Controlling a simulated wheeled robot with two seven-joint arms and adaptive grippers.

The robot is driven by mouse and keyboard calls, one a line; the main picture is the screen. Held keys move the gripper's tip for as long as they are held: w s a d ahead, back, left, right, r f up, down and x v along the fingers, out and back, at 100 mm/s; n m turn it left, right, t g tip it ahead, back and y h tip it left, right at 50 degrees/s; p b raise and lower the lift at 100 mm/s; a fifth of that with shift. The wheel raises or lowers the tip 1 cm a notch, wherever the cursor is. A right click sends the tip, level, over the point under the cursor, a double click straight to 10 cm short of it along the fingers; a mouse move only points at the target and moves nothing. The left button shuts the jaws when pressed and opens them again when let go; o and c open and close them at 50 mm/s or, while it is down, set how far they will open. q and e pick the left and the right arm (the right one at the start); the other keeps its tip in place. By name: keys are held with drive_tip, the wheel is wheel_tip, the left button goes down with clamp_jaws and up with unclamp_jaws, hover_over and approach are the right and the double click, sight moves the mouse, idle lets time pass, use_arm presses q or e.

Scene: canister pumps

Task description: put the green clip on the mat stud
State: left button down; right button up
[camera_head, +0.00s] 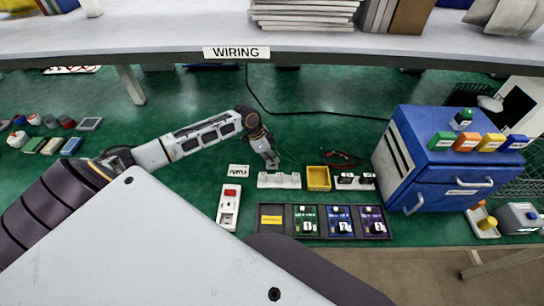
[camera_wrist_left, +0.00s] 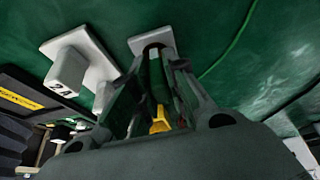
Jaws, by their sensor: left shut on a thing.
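My left gripper (camera_head: 272,164) is at the middle of the green bench mat, just behind a long white block strip (camera_head: 278,181). In the left wrist view its two fingers (camera_wrist_left: 156,85) are closed in around a narrow dark green piece, which I take to be the green clip (camera_wrist_left: 158,78); the fingers hide most of it. Beyond the fingertips is a small white plate (camera_wrist_left: 137,42) with a dark spot in its middle. I cannot tell whether the clip touches it, or which thing is the mat stud. My right gripper is not in view.
A white block marked 2A (camera_wrist_left: 66,73) stands close beside the fingers. A yellow tray (camera_head: 318,188), a white plate with a red switch (camera_head: 229,207) and a dark module rack (camera_head: 258,233) are nearby. A blue cabinet (camera_head: 425,165) stands right. The back mat is mostly clear.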

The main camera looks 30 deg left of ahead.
use_arm(q)
drive_tip(key=shift+f, duration=0.25)
drive_tip(key=c, duration=1.3)
unclamp_jaws()
drive_tip(key=shift+v, duration=6)
